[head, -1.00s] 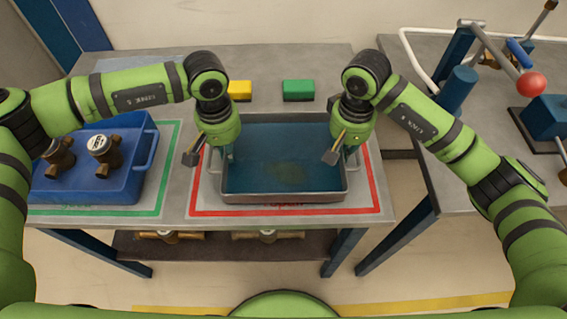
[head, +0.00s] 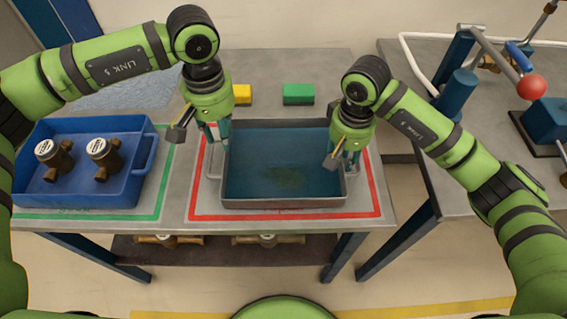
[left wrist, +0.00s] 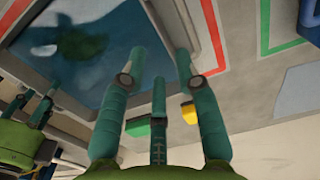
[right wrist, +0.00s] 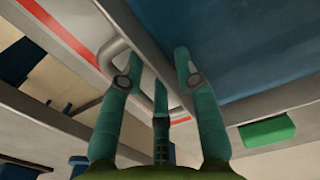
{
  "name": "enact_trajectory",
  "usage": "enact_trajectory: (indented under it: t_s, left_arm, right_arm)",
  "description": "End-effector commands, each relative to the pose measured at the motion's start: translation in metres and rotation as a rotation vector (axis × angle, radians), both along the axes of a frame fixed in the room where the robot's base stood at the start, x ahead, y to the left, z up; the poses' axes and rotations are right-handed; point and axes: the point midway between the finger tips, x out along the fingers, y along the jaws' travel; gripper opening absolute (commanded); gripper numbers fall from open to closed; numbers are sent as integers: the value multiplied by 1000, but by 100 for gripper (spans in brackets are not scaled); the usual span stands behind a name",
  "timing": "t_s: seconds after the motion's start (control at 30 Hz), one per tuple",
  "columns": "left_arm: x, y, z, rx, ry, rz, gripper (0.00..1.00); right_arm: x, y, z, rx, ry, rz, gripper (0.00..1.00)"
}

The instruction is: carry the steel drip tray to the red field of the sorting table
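The steel drip tray (head: 285,204), holding dark blue-green liquid, sits inside the red-outlined field (head: 205,214) of the sorting table (head: 180,200). The tray also shows in the left wrist view (left wrist: 190,15) and the right wrist view (right wrist: 165,50). My left gripper (head: 215,140) is open and empty, raised above the tray's left handle (head: 213,165). My right gripper (head: 347,168) is low at the tray's right end. Its fingers are apart, with the right handle (right wrist: 116,46) beside and partly between them; contact is not clear.
A blue bin (head: 105,195) with two brass meters stands in the green-outlined field at left. A yellow block (head: 242,94) and a green block (head: 298,94) lie behind the tray. A second bench (head: 450,190) with a red-knobbed lever (head: 531,86) stands at right.

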Motion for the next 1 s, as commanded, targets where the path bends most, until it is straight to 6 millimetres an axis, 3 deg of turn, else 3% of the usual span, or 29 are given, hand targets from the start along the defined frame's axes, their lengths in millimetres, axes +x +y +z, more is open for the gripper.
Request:
enact_trajectory:
  t_s: [0.2, 0.37, 0.8, 1.0]
  left_arm:
    - [0, 0, 30, 0, 0, 0, 32]
    - [0, 0, 36, 0, 0, 0, 32]
    - [0, 0, 36, 0, 1, -1, 32]
    - [0, 0, 35, 0, 1, -1, 32]
  right_arm:
    - [0, 0, 0, 0, 0, 0, 32]
    - [1, 0, 7, 0, -3, 0, 32]
    - [1, 0, 91, 0, -6, 0, 32]
    - [0, 0, 115, -1, -2, -1, 32]
